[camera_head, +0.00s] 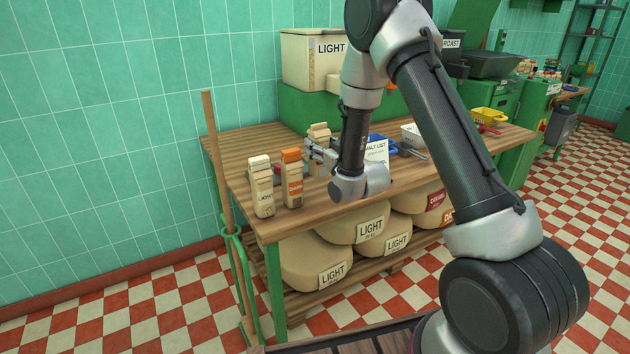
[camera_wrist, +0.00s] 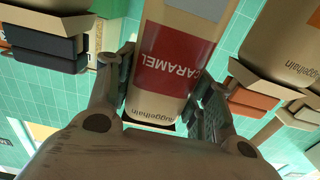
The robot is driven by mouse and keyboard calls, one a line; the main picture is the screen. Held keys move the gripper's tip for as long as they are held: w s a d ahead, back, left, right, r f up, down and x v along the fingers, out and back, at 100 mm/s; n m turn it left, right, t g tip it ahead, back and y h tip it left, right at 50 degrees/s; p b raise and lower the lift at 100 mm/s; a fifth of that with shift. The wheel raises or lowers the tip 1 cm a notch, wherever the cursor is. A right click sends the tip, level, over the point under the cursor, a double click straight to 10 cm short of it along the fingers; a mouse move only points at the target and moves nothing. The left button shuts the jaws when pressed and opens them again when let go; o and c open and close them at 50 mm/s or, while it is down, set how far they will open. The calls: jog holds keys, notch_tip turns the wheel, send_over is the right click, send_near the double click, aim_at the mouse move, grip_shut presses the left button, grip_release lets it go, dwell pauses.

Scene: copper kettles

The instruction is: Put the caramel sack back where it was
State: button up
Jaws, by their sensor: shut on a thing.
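The caramel sack is pale tan with a red label reading CARAMEL. In the wrist view the caramel sack (camera_wrist: 176,62) sits between the two fingers and its lettering appears upside down. My gripper (camera_wrist: 162,98) is shut on it, one finger at each side. In the head view the top of a tan sack (camera_head: 319,130) shows at my gripper (camera_head: 318,150), over the back part of the wooden table (camera_head: 237,165). My gripper and wrist hide its lower part, so I cannot tell whether it touches the table.
A cream-topped LIGHT sack (camera_head: 262,190) and an orange-topped sack (camera_head: 292,180) stand left of my gripper. A MALT LIST card (camera_head: 376,151) stands close on the right. A large LIGHT bin (camera_head: 307,62) is behind. Large sacks (camera_head: 318,262) fill the lower shelf.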

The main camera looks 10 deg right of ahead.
aim_at(324, 171)
notch_tip(324, 171, down, 8)
jog(key=shift+d+r, duration=0.1)
jog(key=shift+r, duration=0.05)
dwell(0.3)
jog(key=shift+f, duration=0.2)
jog(key=o, duration=1.2)
jog(key=shift+r, duration=0.1)
